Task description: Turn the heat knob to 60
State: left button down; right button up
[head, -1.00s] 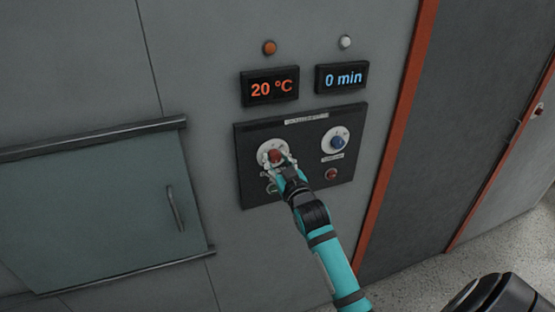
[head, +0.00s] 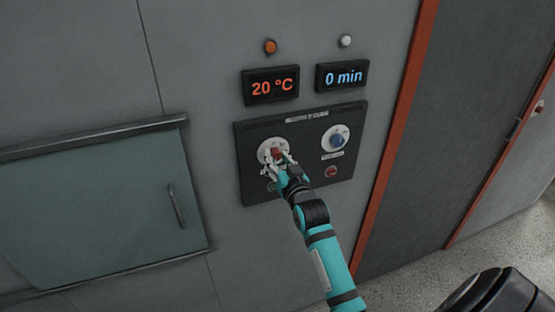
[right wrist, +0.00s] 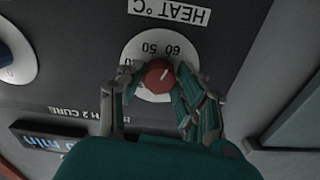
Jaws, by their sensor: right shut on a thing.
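The red heat knob (head: 277,153) sits on a white dial on the dark control panel (head: 347,113). In the right wrist view, the heat knob (right wrist: 159,75) is between my right gripper's fingers, with a white pointer line on its face. The dial (right wrist: 148,42) shows 50 and 60 near its upper edge, below the HEAT °C label (right wrist: 170,11). My right gripper (head: 277,160) is shut on the knob; it also shows in the right wrist view (right wrist: 157,85). The orange display (head: 271,86) reads 20 °C. My left gripper is out of view.
A blue knob (head: 338,140) on a white dial and a red button (head: 331,172) are right of the heat knob. The blue display (head: 342,76) reads 0 min. A hatch with a handle (head: 176,206) is at left. An orange door frame (head: 398,130) stands at right.

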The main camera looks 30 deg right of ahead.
jog(key=shift+f, duration=0.2)
jog(key=o, duration=1.1)
jog(key=shift+r, duration=0.1)
jog(key=shift+o, duration=0.2)
jog(key=v, duration=1.2)
jog(key=shift+a, duration=0.1)
